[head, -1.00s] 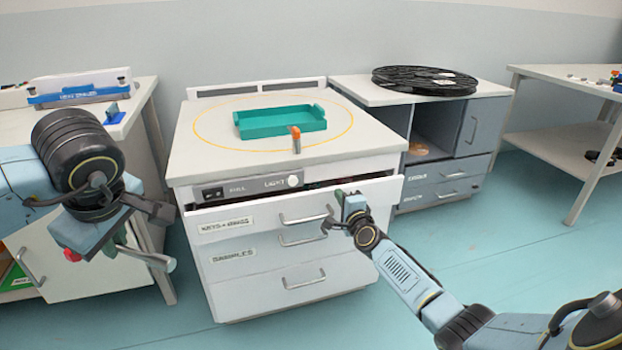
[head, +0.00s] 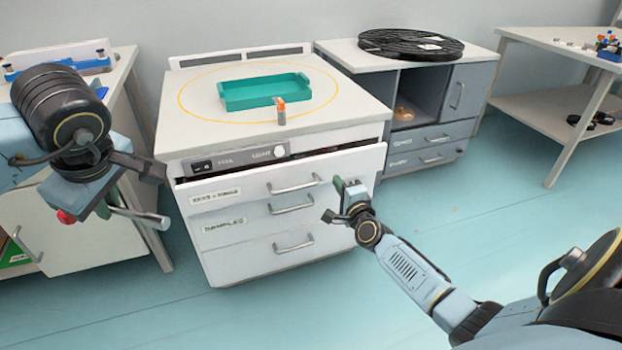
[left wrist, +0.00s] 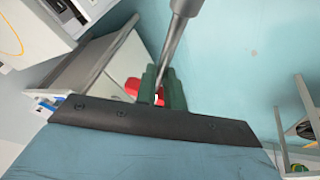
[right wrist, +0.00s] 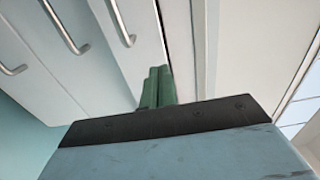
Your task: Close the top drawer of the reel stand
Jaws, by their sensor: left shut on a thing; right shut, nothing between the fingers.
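The white drawer stand (head: 235,262) stands in the middle of the head view. Its top drawer (head: 240,188), labelled for keys and rings, is slightly open, with a dark gap under the control panel. The drawers below look shut. My right gripper (head: 339,186) is shut and empty at the right part of the top drawer's front, beside its handle (head: 294,187). In the right wrist view its green fingers (right wrist: 158,85) are against or very close to the white front; contact is unclear. My left gripper (head: 108,208) is shut on a grey rod with a red end (left wrist: 180,35), away from the stand.
A teal tray (head: 265,104) and an orange-topped object (head: 280,110) are on the stand. A grey cabinet (head: 468,105) with a black reel (head: 412,44) stands right of it. A bench (head: 124,75) is at left, a table (head: 545,42) at far right. Floor in front is clear.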

